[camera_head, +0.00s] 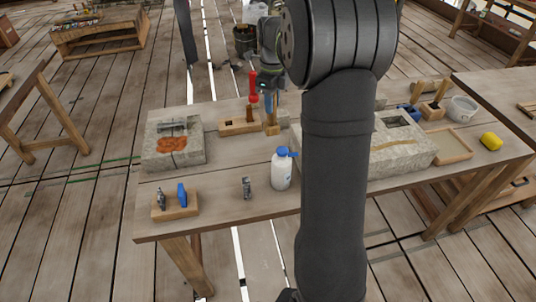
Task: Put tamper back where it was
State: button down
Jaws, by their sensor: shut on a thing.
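My gripper (270,98) is at the back middle of the table, partly hidden behind my own arm. It is shut on an upright tool, which I take to be the tamper (272,129); its lower wooden part shows below the jaws. That lower end is beside the right end of a low wooden holder (229,128). Whether it touches the table or holder I cannot tell. A red-topped tool (253,84) stands upright at the holder, just left of my gripper.
A stone block (160,150) with an orange-brown patch lies left. A white bottle with a blue cap (281,172) stands front middle, near a small metal piece (247,187). A wooden rack (176,209) is front left. A larger stone block (408,156) lies right, partly behind my arm.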

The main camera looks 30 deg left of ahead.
aim_at(268, 124)
jog(key=shift+s+a+f, duration=0.1)
jog(key=shift+s+a, duration=0.15)
jog(key=shift+a, duration=0.1)
notch_tip(268, 124, down, 10)
jog(key=shift+a+f, duration=0.1)
jog(key=shift+a, duration=0.05)
jog(key=c, duration=1.1)
grip_release()
jog(key=shift+s+f, duration=0.1)
notch_tip(268, 124, up, 12)
jog(key=shift+r, duration=0.2)
